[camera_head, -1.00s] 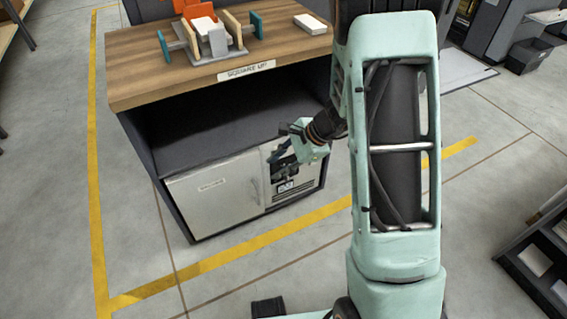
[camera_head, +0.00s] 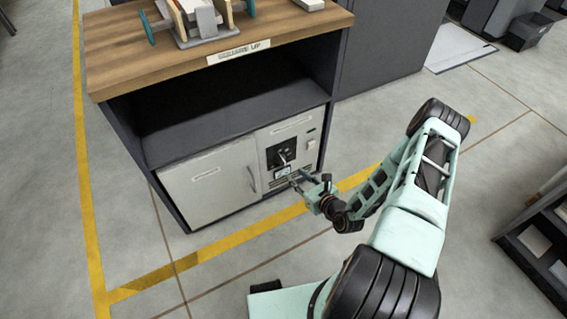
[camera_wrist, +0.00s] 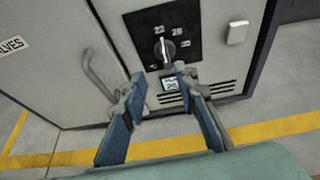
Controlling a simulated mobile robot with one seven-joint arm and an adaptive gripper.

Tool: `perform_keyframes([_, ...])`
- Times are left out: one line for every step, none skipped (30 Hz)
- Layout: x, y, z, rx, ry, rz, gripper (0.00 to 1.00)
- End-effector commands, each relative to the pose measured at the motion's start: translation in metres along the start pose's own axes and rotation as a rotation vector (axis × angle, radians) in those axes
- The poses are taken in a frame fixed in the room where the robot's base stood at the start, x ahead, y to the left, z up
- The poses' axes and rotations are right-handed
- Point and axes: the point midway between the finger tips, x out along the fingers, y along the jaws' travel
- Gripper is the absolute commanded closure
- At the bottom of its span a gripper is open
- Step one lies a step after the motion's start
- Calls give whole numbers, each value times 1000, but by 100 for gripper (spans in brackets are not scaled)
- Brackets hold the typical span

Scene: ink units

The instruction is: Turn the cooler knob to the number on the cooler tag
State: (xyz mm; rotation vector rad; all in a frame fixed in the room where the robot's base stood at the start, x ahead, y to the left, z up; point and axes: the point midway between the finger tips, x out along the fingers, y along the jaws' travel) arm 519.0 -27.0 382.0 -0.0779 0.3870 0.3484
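In the wrist view the knob stands nearly upright. Numbers ring it; one above reads 22, and the one to its right looks like 26 or 28. The cooler tag (camera_wrist: 171,84), a small white card with a blue top, is below the knob; its number looks like 26 but is blurred. My gripper (camera_wrist: 158,76) is open and empty, its blue-padded fingers apart, in front of the panel and below the knob, near the tag.
A cabinet door (camera_head: 212,189) with a curved handle (camera_wrist: 103,74) is left of the dial. A pale switch (camera_wrist: 238,32) is to its right, and vent slots (camera_wrist: 215,92) lie below. The wooden worktop (camera_head: 115,55) overhangs an open shelf. Clear floor lies in front.

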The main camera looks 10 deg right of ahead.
Motion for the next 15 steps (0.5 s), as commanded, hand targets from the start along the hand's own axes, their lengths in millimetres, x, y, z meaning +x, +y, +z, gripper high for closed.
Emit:
perform_keyframes([0, -3, -4, 16, -1, -21, 72])
perform_keyframes([0, -4, -5, 21, -1, -28, 72])
perform_keyframes([1, -5, -7, 24, -1, -35, 72])
perform_keyframes([3, -5, -8, 25, -1, -38, 72])
perform_keyframes([6, -6, -8, 25, -1, -38, 72])
perform_keyframes([10, -6, -8, 24, -1, -38, 72])
perform_keyframes([14, -6, -8, 23, -2, -37, 72])
perform_keyframes([19, -6, -8, 23, -3, -36, 72])
perform_keyframes([26, -6, -8, 23, -3, -35, 72])
perform_keyframes([32, -6, -9, 23, -2, -35, 72])
perform_keyframes([38, -6, -9, 22, -2, -35, 72])
perform_keyframes([46, -6, -9, 22, -3, -35, 72])
perform_keyframes([52, -6, -9, 21, -2, -34, 72])
perform_keyframes([58, -6, -9, 22, -2, -35, 72])
perform_keyframes([66, -7, -9, 21, -2, -35, 72])
